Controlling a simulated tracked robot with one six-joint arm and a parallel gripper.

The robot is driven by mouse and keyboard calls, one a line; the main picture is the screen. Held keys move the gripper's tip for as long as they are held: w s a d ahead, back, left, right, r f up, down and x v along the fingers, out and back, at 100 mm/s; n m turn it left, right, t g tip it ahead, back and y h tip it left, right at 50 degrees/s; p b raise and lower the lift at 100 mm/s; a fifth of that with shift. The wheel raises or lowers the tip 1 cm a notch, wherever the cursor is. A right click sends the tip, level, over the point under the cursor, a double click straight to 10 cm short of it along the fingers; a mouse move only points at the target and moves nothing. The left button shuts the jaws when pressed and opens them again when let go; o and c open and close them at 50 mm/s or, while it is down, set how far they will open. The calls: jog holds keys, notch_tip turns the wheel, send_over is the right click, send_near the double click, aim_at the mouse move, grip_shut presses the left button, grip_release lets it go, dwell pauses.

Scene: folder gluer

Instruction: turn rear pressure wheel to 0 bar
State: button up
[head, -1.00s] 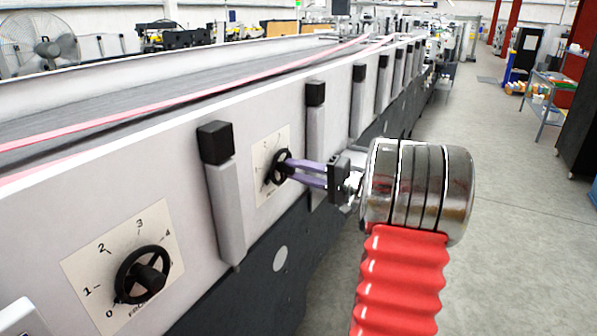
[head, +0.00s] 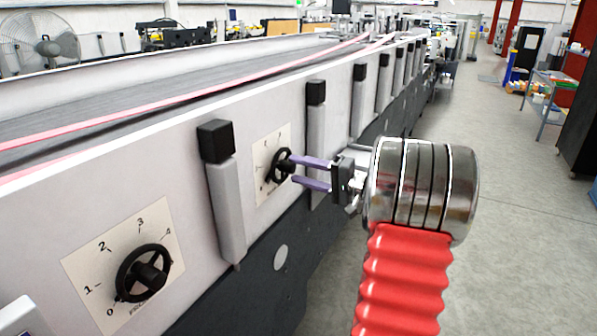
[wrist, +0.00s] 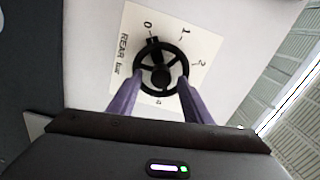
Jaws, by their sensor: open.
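The rear pressure wheel (head: 281,166) is a black handwheel on a white dial plate (head: 261,177) on the machine's side panel. In the wrist view the wheel (wrist: 160,67) shows whole, beside the printed words "REAR bar". A dark tab on its rim lies close to the 0 mark on the dial plate (wrist: 199,46). In the wrist view the fingertips of my gripper (wrist: 161,82) are at either side of the wheel's near part; contact cannot be told.
A second black wheel (head: 144,273) with its own 0 to 4 dial sits nearer on the same panel. Upright grey posts with black caps (head: 216,141) stand along the panel on both sides of the rear dial.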

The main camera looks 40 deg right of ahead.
jog(key=v, duration=1.2)
jog(key=shift+s, duration=0.4)
notch_tip(320, 180, down, 9)
jog(key=s+a+m+g, duration=0.2)
jog(key=a+m+g, duration=0.1)
jog(key=g, duration=0.1)
jog(key=s+a+f+n+g+h, duration=0.1)
jog(key=s+a+f+g, duration=0.2)
jog(key=a, duration=0.4)
jog(key=s+a+f+n+g, duration=0.1)
jog(key=a+f+g, duration=0.1)
jog(key=a+g, duration=0.4)
jog(key=s+a+r+n+h, duration=0.1)
jog(key=a+n, duration=0.3)
jog(key=a, duration=0.4)
jog(key=s+a+r+n+t+h, duration=0.1)
jog(key=a+r+n, duration=0.3)
jog(key=a, duration=0.5)
jog(key=s+a+r+n+h, duration=0.2)
jog(key=a+n, duration=0.3)
jog(key=a, duration=0.4)
jog(key=shift+s+r+t+h, duration=0.3)
jog(key=shift+s+h, duration=0.15)
jog(key=shift+h, duration=0.15)
jog(key=shift+c, duration=0.6)
